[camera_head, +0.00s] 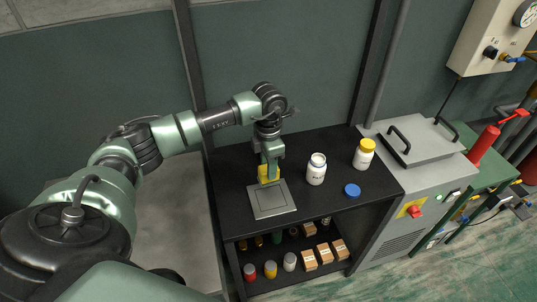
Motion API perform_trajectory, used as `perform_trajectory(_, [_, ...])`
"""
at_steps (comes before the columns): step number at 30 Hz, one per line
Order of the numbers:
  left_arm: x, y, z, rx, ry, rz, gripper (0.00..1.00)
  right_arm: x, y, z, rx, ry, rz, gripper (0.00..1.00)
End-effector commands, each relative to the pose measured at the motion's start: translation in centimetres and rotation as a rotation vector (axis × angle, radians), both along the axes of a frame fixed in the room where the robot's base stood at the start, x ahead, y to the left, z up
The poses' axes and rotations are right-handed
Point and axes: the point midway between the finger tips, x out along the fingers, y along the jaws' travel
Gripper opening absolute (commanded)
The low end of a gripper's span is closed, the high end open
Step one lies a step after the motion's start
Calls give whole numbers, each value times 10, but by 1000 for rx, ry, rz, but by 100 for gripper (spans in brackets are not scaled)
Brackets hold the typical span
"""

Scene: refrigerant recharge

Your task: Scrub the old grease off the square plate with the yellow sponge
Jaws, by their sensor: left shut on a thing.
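The square plate (270,203) is grey and lies flat on the black bench top. My left gripper (269,162) points down over the plate's far edge and is shut on the yellow sponge (268,175). The sponge is at the plate's far edge; I cannot tell whether it touches the surface. No grease can be made out on the plate at this size. My right gripper is not in view.
An open white jar (316,170) stands right of the plate, with a blue lid (352,190) lying beside it. A white jar with a yellow cap (364,153) stands farther right. Bottles and small boxes (310,260) fill the shelf below. A grey machine (416,190) adjoins the bench.

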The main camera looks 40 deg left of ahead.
Motion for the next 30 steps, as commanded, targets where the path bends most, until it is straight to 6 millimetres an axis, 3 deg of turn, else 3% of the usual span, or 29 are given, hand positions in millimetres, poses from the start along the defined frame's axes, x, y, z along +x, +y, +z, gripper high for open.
perform_trajectory(13, [3, 3, 37, -3, 2, 0, 0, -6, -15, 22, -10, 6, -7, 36])
perform_trajectory(30, [3, 3, 38, -3, 2, -1, 0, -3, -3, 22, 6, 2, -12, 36])
